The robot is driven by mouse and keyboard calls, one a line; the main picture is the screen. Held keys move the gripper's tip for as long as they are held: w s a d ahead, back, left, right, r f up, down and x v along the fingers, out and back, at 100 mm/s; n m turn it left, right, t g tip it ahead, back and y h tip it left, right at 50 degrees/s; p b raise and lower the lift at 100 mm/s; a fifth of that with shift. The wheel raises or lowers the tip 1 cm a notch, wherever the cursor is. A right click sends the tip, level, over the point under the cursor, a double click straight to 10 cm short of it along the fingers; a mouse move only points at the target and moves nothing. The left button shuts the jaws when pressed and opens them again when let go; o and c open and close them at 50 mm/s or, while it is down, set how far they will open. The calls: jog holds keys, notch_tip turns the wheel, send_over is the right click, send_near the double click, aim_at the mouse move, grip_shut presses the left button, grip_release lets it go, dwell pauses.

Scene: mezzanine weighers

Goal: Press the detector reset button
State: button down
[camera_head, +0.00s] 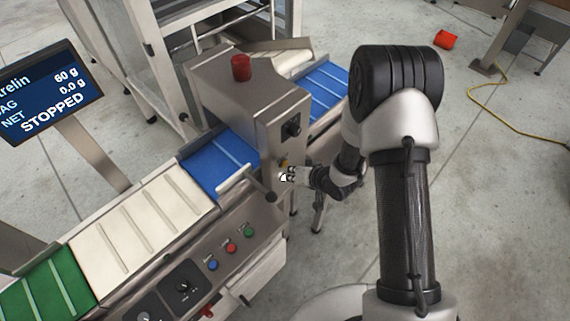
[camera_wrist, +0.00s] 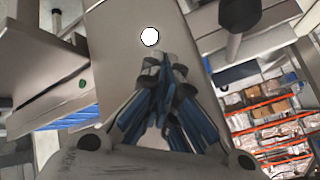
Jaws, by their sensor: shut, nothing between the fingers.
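The detector housing (camera_head: 222,85) is a grey metal box over the conveyor with a red beacon on top. A round white button (camera_wrist: 150,37) is on its plain face in the wrist view, just above my fingertips. A small white spot (camera_head: 284,177) shows at my fingertips in the head view and looks like the same button. My gripper (camera_head: 291,174) is shut and empty, at the lower part of the housing's side. In the wrist view my gripper (camera_wrist: 158,62) points at the face just below the button; I cannot tell whether it touches.
Blue, red and green buttons (camera_head: 231,247) line the conveyor's front panel. A display (camera_head: 50,95) reads STOPPED. A yellow cable (camera_head: 490,105) and a red object (camera_head: 446,39) lie on the floor.

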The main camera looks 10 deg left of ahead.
jog(key=shift+s+d, duration=0.15)
jog(key=shift+d, duration=0.05)
jog(key=s+d, duration=0.1)
jog(key=d, duration=0.1)
jog(key=s+d, duration=0.2)
jog(key=shift+s, duration=0.1)
dwell(0.5)
dwell(0.6)
